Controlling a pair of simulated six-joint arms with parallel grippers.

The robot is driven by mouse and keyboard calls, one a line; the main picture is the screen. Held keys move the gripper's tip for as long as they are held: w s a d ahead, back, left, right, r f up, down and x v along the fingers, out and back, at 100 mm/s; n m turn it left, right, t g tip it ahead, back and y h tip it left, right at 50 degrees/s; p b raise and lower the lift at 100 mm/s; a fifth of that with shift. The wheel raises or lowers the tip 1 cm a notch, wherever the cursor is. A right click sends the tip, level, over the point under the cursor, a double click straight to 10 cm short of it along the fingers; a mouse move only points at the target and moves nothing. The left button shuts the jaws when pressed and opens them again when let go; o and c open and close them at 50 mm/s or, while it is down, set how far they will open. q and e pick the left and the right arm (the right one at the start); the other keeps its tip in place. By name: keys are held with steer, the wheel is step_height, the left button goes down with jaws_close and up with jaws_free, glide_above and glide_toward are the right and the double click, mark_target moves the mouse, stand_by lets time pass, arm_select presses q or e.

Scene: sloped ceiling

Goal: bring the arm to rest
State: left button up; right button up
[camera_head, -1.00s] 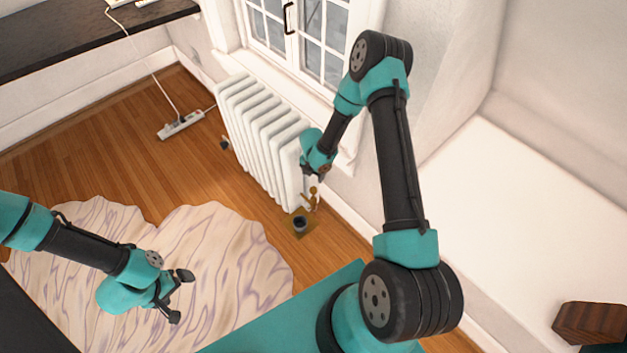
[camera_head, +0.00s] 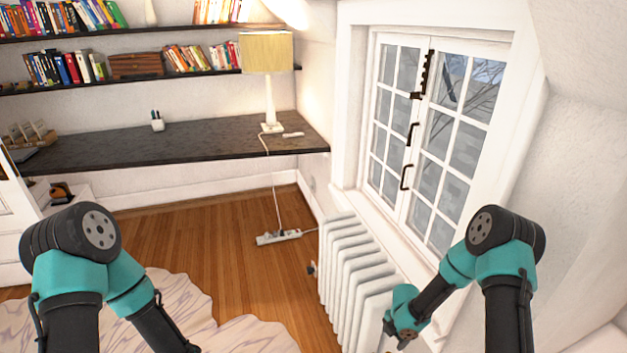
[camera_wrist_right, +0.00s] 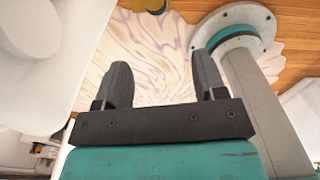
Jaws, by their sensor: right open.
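My right arm (camera_head: 497,290) is raised and bent at the right of the head view, with its forearm reaching down to the left. My right gripper (camera_head: 394,338) is at the bottom edge, in front of the white radiator. In the right wrist view the gripper (camera_wrist_right: 165,82) shows two dark fingers spread apart with nothing between them. My left arm (camera_head: 85,265) is bent at the lower left of the head view. Its forearm leaves the picture at the bottom, so the left gripper is out of sight.
The white radiator (camera_head: 345,265) stands under the window (camera_head: 432,140). A power strip (camera_head: 278,237) lies on the wooden floor (camera_head: 200,228). A marbled rug (camera_head: 240,335) is at the bottom. A dark desk (camera_head: 200,140) with a lamp (camera_head: 268,60) runs along the back wall.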

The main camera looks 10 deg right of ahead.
steer(key=s+a+r+m+y, duration=0.1)
steer(key=s+a+r+m, duration=0.1)
steer(key=s+m, duration=0.4)
steer(key=s+a+r+m+y, duration=0.1)
steer(key=s+a+m, duration=0.4)
steer(key=m, duration=0.5)
steer(key=s+a+r+m+t+y, duration=0.1)
steer(key=s+a+r+m, duration=0.1)
steer(key=s+m, duration=0.5)
steer(key=shift+s+a+r+m, duration=0.15)
steer(key=shift+a+r+m, duration=0.15)
steer(key=shift+a+m, duration=0.35)
